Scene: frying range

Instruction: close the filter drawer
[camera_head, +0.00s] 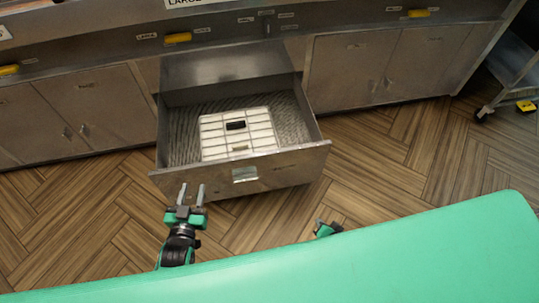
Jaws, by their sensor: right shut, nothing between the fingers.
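The filter drawer (288,177) is pulled out from the steel range, with its front panel towards me. A white slatted filter tray (212,135) lies inside it on a mesh-like floor. My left gripper (191,190) is in front of the left part of the drawer front, its two fingers apart and pointing at the drawer, with nothing between them. I cannot tell whether the fingertips touch the panel. My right gripper (327,229) shows only in small part, below and right of the drawer's right corner. My green body edge hides the rest of that arm.
Closed cabinet doors (85,110) flank the drawer on the left, and more doors (390,65) on the right. Yellow handles (177,38) line the range front above. A wheeled metal cart (510,70) stands at the far right. Wood floor around the drawer is clear.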

